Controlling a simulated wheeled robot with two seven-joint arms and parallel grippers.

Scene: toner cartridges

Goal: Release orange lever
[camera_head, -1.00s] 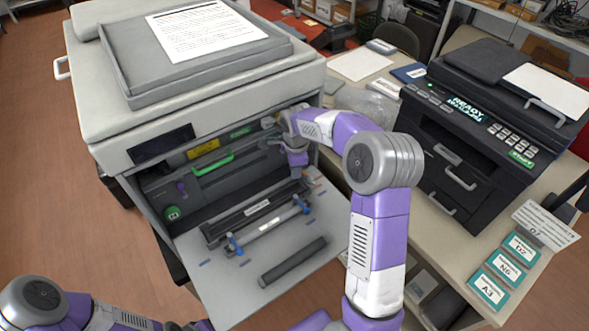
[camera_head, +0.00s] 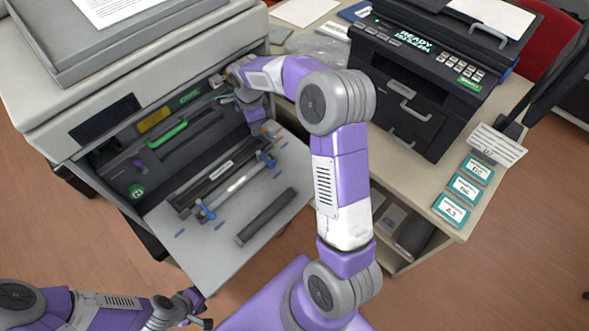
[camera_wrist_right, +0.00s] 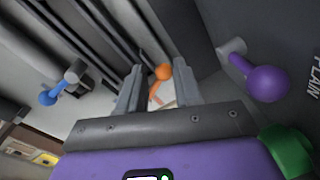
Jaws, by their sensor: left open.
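The orange lever (camera_wrist_right: 162,73) shows its round knob in the right wrist view, with a thin orange stem running down from it. My right gripper (camera_wrist_right: 158,88) is open, with a finger on either side of the lever and visible gaps beside the knob. In the head view my right gripper (camera_head: 222,88) reaches into the right side of the open printer bay, and I cannot make out the orange lever there. My left gripper (camera_head: 198,308) is open and empty at the bottom left, below the printer's opened front panel (camera_head: 215,255).
In the right wrist view a purple-knobbed lever (camera_wrist_right: 268,83) is at right, a blue lever (camera_wrist_right: 50,96) at left and a green part (camera_wrist_right: 288,148) at lower right. A dark roller (camera_head: 267,215) lies on the panel. A black printer (camera_head: 420,85) stands on the right-hand table.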

